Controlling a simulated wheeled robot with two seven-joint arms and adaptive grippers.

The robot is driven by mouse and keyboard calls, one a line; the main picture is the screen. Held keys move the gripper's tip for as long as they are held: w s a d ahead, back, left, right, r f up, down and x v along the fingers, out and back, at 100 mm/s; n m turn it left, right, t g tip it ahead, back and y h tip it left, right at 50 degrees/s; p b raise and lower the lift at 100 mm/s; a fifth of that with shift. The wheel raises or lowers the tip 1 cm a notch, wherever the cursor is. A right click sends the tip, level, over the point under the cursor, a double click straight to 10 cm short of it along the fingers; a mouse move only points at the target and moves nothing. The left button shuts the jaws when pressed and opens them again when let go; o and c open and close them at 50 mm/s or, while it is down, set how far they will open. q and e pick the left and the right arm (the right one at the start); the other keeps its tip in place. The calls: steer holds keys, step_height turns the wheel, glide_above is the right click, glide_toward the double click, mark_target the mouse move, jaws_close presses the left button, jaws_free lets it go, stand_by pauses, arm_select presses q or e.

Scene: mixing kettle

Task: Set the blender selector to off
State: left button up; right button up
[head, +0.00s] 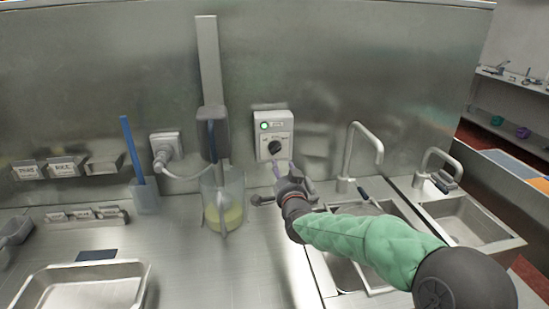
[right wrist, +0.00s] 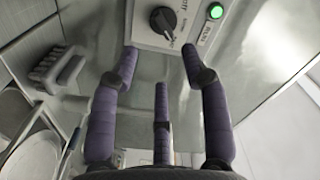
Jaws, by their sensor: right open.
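The blender selector is a black rotary knob (head: 275,147) on a white wall box (head: 284,128). A green lamp (head: 264,126) on the box is lit. In the right wrist view the knob (right wrist: 163,20) lies just past the fingertips, beside the green lamp (right wrist: 215,11). The blender's dark head (head: 212,133) hangs over a clear jug (head: 235,190) with yellowish liquid.
A wall socket (head: 165,144) with a plug and cable is left of the blender. A blue-handled tool (head: 132,145) stands in a holder further left. A metal tray (head: 80,285) lies front left.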

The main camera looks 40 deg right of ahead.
mark_target(276, 152)
steer(key=shift+p+x, duration=1.55)
steer(key=shift+x, duration=3.6)
steer(key=shift+f, duration=0.15)
steer(key=shift+w+b, duration=0.2)
steer(key=shift+b, duration=0.2)
jaws_close()
